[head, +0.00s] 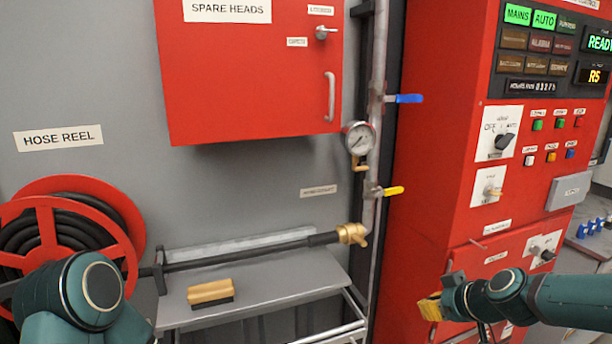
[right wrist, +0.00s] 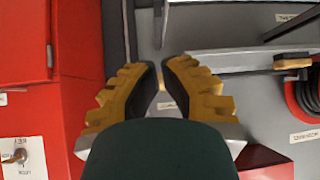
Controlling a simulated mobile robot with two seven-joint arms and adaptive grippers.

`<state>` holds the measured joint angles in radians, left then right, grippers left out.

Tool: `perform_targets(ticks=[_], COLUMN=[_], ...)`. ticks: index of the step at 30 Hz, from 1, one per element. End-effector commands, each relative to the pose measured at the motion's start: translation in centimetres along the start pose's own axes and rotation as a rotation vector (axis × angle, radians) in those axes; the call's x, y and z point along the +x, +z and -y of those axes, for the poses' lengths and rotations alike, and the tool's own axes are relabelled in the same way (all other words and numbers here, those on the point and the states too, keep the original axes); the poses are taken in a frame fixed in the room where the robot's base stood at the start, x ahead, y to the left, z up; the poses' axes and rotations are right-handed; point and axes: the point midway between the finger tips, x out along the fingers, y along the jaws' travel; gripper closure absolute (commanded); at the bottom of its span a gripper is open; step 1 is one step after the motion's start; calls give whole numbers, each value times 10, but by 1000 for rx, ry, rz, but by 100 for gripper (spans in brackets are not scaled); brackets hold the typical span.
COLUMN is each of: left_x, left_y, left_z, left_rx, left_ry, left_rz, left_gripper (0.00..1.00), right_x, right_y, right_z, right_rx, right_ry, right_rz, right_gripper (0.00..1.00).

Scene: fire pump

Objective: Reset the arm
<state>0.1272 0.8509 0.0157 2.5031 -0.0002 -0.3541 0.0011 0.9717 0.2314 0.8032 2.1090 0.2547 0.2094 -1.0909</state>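My right arm comes in from the right in the head view, and its gripper (head: 429,307) with yellow fingers is in front of the lower red cabinet. In the right wrist view the gripper's two yellow fingers (right wrist: 163,76) stand apart with nothing between them, so it is open and empty. My left arm (head: 82,292) shows as folded teal links at the lower left. Its gripper is out of sight.
A red control cabinet (head: 440,130) stands at the right. A hose reel (head: 65,230), a pipe with valves (head: 376,100) and a red wall box (head: 250,75) are nearby.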

Motion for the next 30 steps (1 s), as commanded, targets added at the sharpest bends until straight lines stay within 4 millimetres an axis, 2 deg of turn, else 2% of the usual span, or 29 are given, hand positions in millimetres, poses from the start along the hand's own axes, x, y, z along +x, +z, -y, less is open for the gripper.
perform_targets(ticks=[1,5,8,11,15,19,21,24,27,30], left_x=[0,0,0,0,0,0,0,0,0,0], left_y=[0,-1,-1,0,0,0,0,0,0,0], left_z=[0,0,0,0,0,0,0,0,0,0], left_rx=[0,0,-1,0,0,0,0,0,0,0], left_ry=[0,0,0,0,0,0,0,0,0,0], left_rz=[-1,-2,-1,-1,-1,-1,-1,-1,-1,-1], left_gripper=[100,100,100,100,100,100,100,100,100,100], right_x=[13,42,67,94,125,136,135,133,130,129], right_y=[9,36,60,94,155,212,236,261,274,279], right_z=[10,32,57,91,152,200,218,232,240,241], right_rx=[39,154,249,354,505,608,647,684,703,712], right_ry=[-23,-61,-92,-124,-149,-135,-116,-89,-72,-64], right_rz=[11,51,96,165,302,429,482,535,561,569], right_gripper=[100,100,100,100,100,100,100,100,100,100])
